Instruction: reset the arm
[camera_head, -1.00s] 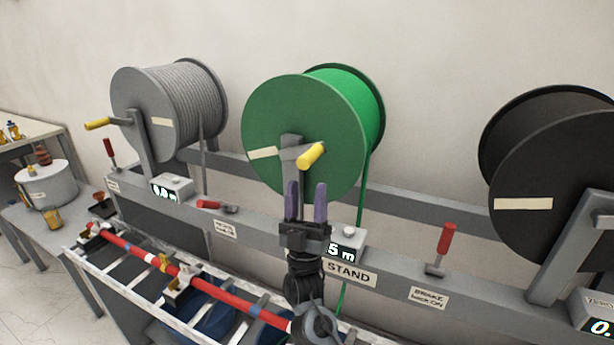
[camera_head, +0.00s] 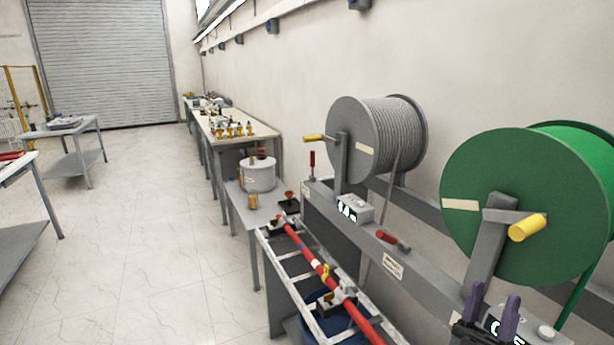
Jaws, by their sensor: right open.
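My right gripper (camera_head: 491,318) shows at the bottom right of the head view, its two purple fingers pointing up and apart, with nothing between them. It is in front of the reel stand, below the green reel (camera_head: 510,205) and its yellow crank handle (camera_head: 527,227); I see no contact with either. The rest of my right arm is cut off by the lower edge. My left gripper is not in view.
A grey cable reel (camera_head: 352,140) stands on the reel stand (camera_head: 420,283). A red rod (camera_head: 310,257) lies on a white rack beside it. Side tables line the wall, holding a white pot (camera_head: 258,176).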

